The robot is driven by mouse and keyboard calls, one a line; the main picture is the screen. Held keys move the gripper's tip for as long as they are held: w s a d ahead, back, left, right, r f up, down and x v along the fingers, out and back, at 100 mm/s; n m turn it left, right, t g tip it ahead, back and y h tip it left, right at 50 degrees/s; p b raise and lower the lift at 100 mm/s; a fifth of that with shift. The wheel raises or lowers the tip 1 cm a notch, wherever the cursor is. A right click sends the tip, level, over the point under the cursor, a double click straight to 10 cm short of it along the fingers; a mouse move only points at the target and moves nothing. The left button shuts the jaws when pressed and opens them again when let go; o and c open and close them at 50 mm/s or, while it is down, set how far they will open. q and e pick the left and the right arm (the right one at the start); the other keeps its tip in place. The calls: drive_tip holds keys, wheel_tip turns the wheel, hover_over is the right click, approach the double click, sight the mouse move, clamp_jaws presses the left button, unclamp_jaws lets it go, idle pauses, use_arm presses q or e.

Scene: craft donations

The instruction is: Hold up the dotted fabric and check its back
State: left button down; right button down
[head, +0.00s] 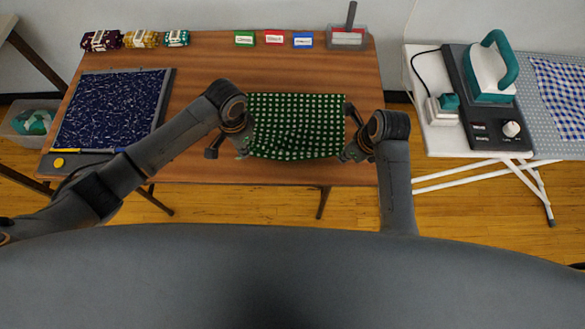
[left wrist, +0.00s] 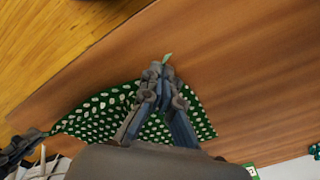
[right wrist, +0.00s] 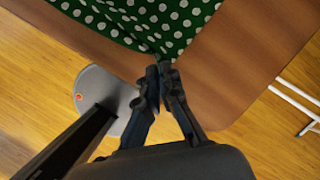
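The green fabric with cream dots (head: 297,128) is stretched between my two grippers near the front edge of the wooden table. Its middle sags in folds. My left gripper (head: 242,147) is shut on its left edge; in the left wrist view a small green tip pokes out past the closed fingers (left wrist: 160,72). My right gripper (head: 351,151) is shut at its right edge; the closed fingertips (right wrist: 158,74) meet the dotted cloth (right wrist: 150,22) in the right wrist view. The visible face carries dots. How far it clears the tabletop I cannot tell.
Fabric rolls (head: 140,39), small labelled cards (head: 274,38) and a grey bin (head: 348,38) line the back. An iron (head: 490,72) stands on the board at right.

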use_arm(q)
drive_tip(key=c, duration=1.5)
unclamp_jaws()
drive_tip(key=shift+o, duration=0.4)
drive_tip(key=o, duration=1.2)
wheel_tip(320, 180, up, 6)
drive_tip(key=p, duration=0.6)
drive_tip(key=shift+f, duration=0.25)
use_arm(e)
wheel_tip(320, 180, up, 6)
drive_tip(key=shift+r, duration=0.15)
